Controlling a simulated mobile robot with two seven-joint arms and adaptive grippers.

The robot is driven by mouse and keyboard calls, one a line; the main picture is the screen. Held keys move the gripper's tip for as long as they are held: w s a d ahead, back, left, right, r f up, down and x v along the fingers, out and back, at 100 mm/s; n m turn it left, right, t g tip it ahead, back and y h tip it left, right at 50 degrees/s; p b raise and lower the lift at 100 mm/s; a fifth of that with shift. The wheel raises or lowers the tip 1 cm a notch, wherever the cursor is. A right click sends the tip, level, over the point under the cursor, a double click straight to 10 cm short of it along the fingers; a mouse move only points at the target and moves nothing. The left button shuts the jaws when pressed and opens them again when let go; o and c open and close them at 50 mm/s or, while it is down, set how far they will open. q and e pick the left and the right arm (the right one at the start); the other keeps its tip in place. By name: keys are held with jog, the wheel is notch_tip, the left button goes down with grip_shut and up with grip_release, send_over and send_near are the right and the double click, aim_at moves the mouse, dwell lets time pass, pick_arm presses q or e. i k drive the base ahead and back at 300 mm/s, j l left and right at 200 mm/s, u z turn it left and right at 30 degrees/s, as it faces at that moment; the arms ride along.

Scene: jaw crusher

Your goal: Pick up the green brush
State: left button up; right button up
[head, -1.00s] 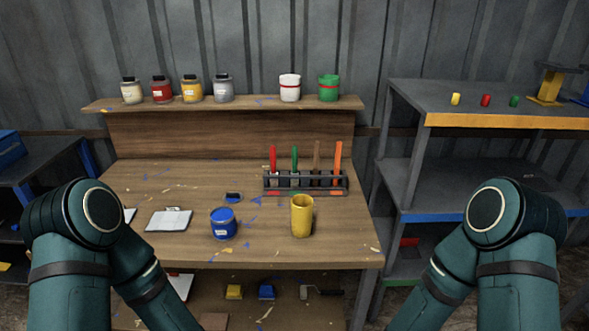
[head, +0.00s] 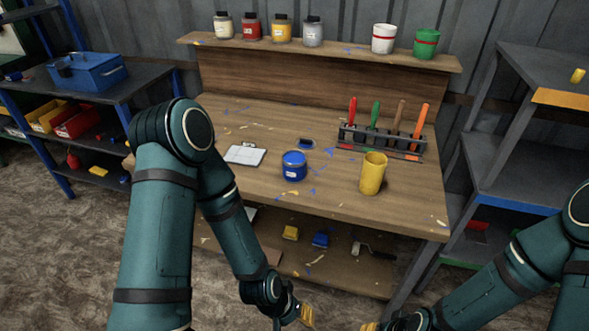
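The green brush (head: 374,113) stands handle up in a dark rack (head: 350,134) on the wooden workbench. It is second from the left, between a red-handled brush (head: 352,110) and a brown-handled one (head: 398,116). Its lower part is hidden by the rack. My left gripper (head: 306,316) shows a yellow finger part at the bottom edge, low in front of the bench and far from the brush. My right gripper (head: 370,327) is mostly cut off by the bottom edge. Whether either is open or shut cannot be seen.
A yellow cup (head: 372,174) and a blue paint can (head: 294,167) stand in front of the rack. An orange-handled brush (head: 420,120) is at its right end. Jars line the upper shelf (head: 340,49). A clipboard (head: 245,155) lies left. Shelving (head: 520,180) stands right.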

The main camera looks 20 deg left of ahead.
aim_at(369, 140)
jog(key=i+l, duration=0.2)
jog(key=i+l+u, duration=0.5)
jog(key=l, duration=0.25)
jog(key=k, duration=0.1)
